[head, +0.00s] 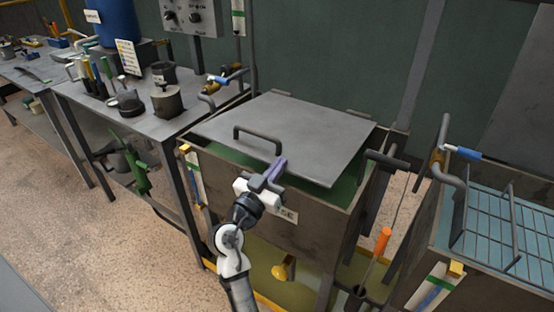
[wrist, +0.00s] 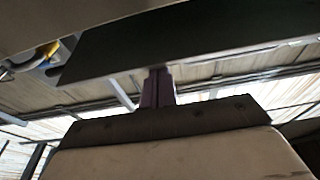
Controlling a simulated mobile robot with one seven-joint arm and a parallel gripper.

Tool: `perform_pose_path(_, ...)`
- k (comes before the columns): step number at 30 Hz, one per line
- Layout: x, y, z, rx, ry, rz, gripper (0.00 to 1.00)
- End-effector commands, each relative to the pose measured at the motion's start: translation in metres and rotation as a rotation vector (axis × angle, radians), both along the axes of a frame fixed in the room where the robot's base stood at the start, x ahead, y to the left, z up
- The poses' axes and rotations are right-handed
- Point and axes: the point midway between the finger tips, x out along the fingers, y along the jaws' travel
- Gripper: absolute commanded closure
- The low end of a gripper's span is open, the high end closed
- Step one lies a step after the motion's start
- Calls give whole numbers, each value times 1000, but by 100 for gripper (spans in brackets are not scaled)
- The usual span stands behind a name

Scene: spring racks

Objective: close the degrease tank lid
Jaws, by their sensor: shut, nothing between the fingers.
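The degrease tank (head: 318,232) is a dark metal box in the middle of the head view, with a label partly hidden by my arm. Its grey lid (head: 305,125) lies nearly flat over the top, slightly raised at the front, with green showing below its front and right edges. The lid has a dark bar handle (head: 258,137). My gripper (head: 276,168) is shut and empty at the lid's front edge, right of the handle; whether it touches the lid I cannot tell. In the wrist view the shut fingers (wrist: 158,88) point toward a dark panel edge (wrist: 190,45), probably the lid.
A workbench (head: 150,125) with pots and tools stands left of the tank. A second tank (head: 500,262) with a wire rack (head: 510,225) and blue contents is at the right. An orange-handled tool (head: 382,241) stands between the tanks. Pipes and valves (head: 460,152) stick up behind.

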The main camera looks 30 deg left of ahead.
Motion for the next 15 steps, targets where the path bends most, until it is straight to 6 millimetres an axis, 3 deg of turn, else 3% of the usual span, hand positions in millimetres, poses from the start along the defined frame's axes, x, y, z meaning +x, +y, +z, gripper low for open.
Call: perform_pose_path(15, 0, 0, -9, 0, -10, 0, 100)
